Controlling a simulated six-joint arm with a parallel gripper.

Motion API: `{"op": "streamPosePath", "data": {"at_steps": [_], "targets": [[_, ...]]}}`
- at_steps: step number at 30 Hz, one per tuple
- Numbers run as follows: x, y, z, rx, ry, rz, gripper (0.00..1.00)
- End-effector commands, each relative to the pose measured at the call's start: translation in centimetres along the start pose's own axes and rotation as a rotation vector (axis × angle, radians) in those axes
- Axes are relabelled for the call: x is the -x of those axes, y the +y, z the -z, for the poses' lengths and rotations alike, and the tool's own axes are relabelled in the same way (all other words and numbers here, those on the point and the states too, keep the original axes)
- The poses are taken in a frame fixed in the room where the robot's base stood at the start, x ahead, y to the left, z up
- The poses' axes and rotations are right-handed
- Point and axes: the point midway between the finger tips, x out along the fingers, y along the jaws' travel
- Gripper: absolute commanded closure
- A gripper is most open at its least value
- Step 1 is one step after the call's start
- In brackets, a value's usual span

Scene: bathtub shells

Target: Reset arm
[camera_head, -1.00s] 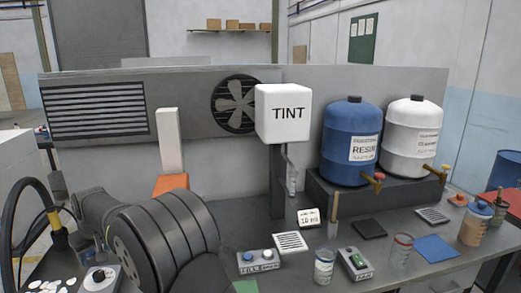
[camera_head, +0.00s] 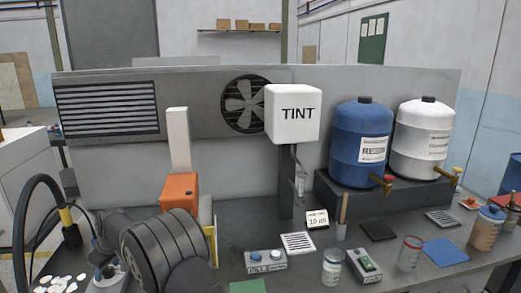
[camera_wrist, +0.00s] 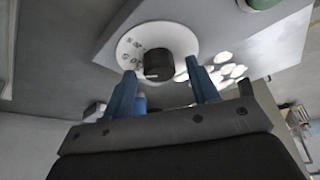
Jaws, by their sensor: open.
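My gripper (camera_wrist: 165,92) shows in the wrist view with its two blue fingers spread apart. Nothing is held between them. Beyond the fingertips is a round white dial with a black knob (camera_wrist: 160,66) on a grey box. My arm fills the lower left of the head view and hides part of the bench there; the gripper itself cannot be made out in that view.
The bench (camera_head: 235,237) holds a TINT box (camera_head: 293,114) on a post, a blue resin drum (camera_head: 359,145), a white drum (camera_head: 421,142), a FILL button box (camera_head: 266,261), a cup (camera_head: 332,268) and a blue mat (camera_head: 445,251). White chips (camera_head: 62,285) lie at lower left.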

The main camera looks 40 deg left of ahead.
Motion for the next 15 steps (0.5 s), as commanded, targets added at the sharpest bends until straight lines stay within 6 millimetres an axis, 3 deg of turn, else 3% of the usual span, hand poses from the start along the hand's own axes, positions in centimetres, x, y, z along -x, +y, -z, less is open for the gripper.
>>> {"op": "streamPosePath", "data": {"at_steps": [15], "targets": [[-0.06, 0.27, 0.02, 0.330, 0.000, 0.138, 0.46]]}}
